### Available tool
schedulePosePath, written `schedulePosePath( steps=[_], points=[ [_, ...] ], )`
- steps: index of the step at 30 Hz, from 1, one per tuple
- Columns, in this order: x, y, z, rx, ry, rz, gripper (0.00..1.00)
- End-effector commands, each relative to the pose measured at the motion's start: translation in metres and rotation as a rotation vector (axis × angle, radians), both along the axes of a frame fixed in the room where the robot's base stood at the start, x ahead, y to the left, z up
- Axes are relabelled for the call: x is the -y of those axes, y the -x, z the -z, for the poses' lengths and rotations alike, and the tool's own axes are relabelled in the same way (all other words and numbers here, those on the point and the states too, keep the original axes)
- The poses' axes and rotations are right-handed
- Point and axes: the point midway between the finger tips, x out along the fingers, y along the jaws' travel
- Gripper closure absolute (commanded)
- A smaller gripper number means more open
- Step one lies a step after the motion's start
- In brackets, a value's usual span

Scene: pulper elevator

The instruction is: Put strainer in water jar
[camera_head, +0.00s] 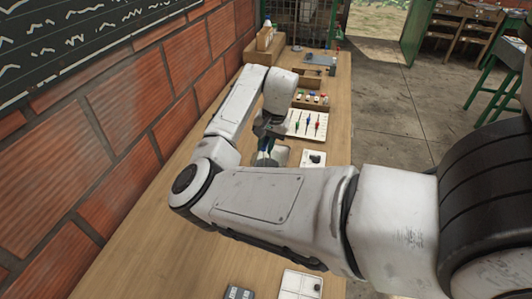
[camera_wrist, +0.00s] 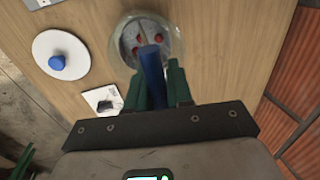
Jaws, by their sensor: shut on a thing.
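My gripper (camera_wrist: 154,82) is shut on the blue handle of the strainer (camera_wrist: 152,66), which lies between its green fingers in the wrist view. The handle points toward the clear round jar (camera_wrist: 118,42). The strainer's head is hard to make out against the jar, and I cannot tell whether it is inside or above it. Several small red pieces show within the jar's outline. In the head view, my gripper (camera_head: 268,130) is over the table with the blue handle below it, and the jar (camera_head: 278,156) is partly hidden by my arm.
A white disc with a blue knob (camera_wrist: 58,62) and a white tile with a dark piece (camera_wrist: 104,100) lie beside the jar. A white board with coloured pieces (camera_head: 308,124) is farther along the wooden table (camera_head: 150,215). A brick wall (camera_head: 120,110) borders the left.

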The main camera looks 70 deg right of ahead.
Motion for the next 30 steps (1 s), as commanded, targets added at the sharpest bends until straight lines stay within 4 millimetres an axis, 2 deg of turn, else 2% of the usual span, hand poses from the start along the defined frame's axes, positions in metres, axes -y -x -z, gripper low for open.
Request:
schedulePosePath(
  steps=[10, 23, 24, 30],
  points=[
    [0.000, 0.000, 0.038, 0.000, -0.002, 0.000, 1.00],
    [0.000, 0.000, 0.045, 0.000, 0.000, 0.000, 1.00],
    [0.000, 0.000, 0.044, 0.000, 0.000, 0.000, 0.75],
    [0.000, 0.000, 0.044, 0.000, 0.000, 0.000, 0.56]
  ],
)
